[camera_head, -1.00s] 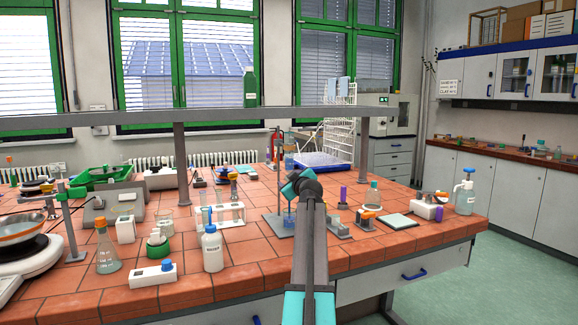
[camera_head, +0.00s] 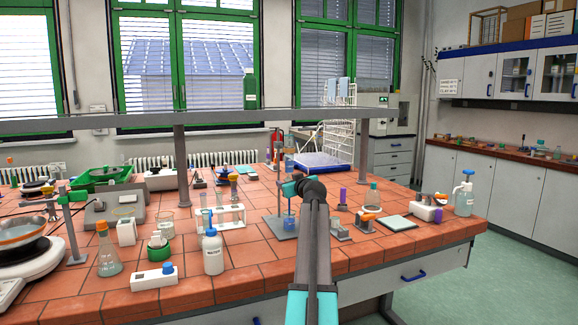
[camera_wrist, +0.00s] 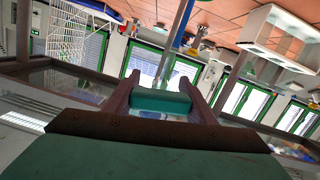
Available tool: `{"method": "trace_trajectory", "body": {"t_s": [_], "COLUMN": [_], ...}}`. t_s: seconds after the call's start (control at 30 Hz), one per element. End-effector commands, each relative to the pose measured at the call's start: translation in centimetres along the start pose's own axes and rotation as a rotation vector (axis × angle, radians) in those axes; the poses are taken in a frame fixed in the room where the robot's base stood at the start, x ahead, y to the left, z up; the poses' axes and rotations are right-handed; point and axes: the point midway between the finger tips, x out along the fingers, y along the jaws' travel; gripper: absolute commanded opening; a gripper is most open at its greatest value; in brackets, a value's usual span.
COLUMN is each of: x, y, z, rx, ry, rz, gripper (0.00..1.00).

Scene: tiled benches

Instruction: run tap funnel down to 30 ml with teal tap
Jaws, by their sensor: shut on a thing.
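The tap funnel (camera_head: 288,142) stands on the bench behind my arm, its upper glass showing beside a thin stand rod (camera_head: 279,180). Below it a small vessel with blue liquid (camera_head: 289,223) stands on the stand's grey base. In the wrist view my gripper (camera_wrist: 160,98) is shut on the teal tap (camera_wrist: 160,104), with a dark finger at each side. I cannot read the liquid level or any scale, nor tell whether the tap is running.
A white wash bottle (camera_head: 212,252) and a test tube rack (camera_head: 229,217) stand left of my arm. An orange-handled item (camera_head: 367,217) and a pale square plate (camera_head: 398,222) lie right. A grey shelf (camera_head: 230,119) spans above the bench.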

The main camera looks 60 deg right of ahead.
Motion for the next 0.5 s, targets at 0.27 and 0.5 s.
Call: {"method": "trace_trajectory", "body": {"t_s": [0.27, 0.5], "x": [0.07, 0.08], "y": [-0.77, -0.79], "z": [0.58, 0.58], "rx": [0.140, 0.140], "ry": [-0.012, -0.012], "rz": [-0.036, -0.036], "gripper": [0.23, 0.23]}}
